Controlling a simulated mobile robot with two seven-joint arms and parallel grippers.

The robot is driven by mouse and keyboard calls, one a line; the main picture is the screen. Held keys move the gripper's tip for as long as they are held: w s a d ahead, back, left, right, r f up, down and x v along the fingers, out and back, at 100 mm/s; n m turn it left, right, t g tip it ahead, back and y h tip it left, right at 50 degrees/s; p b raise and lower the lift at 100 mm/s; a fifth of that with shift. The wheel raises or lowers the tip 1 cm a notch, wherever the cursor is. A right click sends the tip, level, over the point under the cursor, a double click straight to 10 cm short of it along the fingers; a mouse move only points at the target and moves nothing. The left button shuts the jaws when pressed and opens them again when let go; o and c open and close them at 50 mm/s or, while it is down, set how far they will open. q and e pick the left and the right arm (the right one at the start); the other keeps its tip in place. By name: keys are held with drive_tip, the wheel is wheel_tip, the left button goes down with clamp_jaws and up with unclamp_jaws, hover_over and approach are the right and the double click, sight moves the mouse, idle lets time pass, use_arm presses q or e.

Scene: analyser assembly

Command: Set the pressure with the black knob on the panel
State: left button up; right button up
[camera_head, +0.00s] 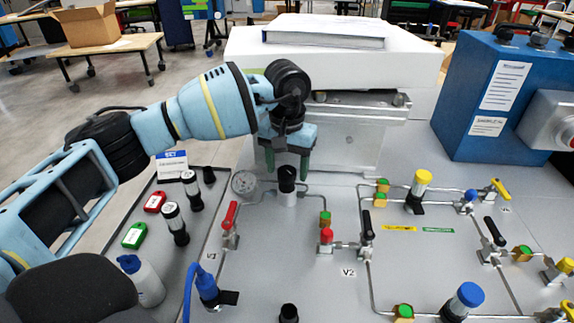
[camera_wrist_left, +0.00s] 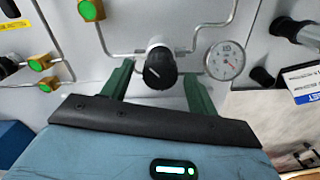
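The black knob (camera_head: 287,176) stands upright on a white base on the grey panel (camera_head: 290,290). The left wrist view shows the knob (camera_wrist_left: 160,70) from above, with a white pointer mark. My left gripper (camera_head: 288,170) is directly over the knob, pointing down. My right gripper is not in view.
Pipes and a red-handled valve (camera_head: 230,216) lie left of the knob; a red knob (camera_head: 326,236) and a black-handled valve (camera_head: 367,225) lie right. A white machine (camera_head: 330,70) stands behind, a blue box (camera_head: 480,100) at right. Bottles and vials (camera_head: 175,223) stand on the left tray.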

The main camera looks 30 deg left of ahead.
sight(287, 170)
use_arm(q)
drive_tip(key=shift+r, duration=0.55)
wheel_tip(287, 170, up, 7)
drive_tip(key=shift+f, duration=0.15)
idle(0.4)
